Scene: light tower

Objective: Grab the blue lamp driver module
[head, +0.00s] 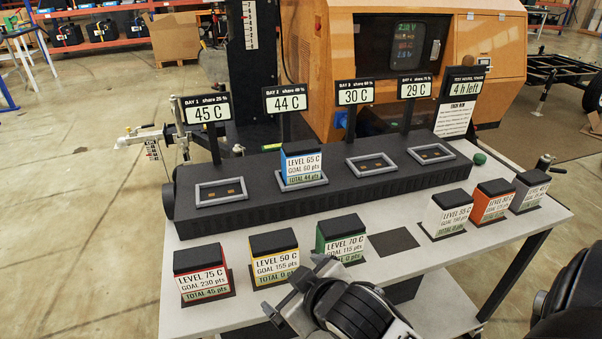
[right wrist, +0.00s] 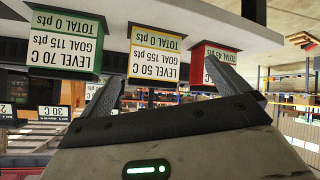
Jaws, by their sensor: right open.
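The blue lamp driver module (head: 302,165) has a black top and a white label reading LEVEL 65 C, GOAL 60 pts, TOTAL 44 pts. It stands upright in the bay 2 socket of the dark console (head: 330,197), behind the front row of modules. My right gripper (head: 295,287) is at the bottom middle of the head view, in front of the yellow and green modules and well short of the blue one. Its jaws, also in the right wrist view (right wrist: 165,78), are open and empty. The blue module cannot be made out there. My left gripper is out of view.
Red (head: 203,272), yellow (head: 274,257) and green (head: 341,238) modules stand along the table's front. White (head: 446,213), orange (head: 493,202) and grey (head: 529,190) ones stand at right. Bay signs, such as the 44 C sign (head: 286,102), rise behind the sockets. The other sockets are empty.

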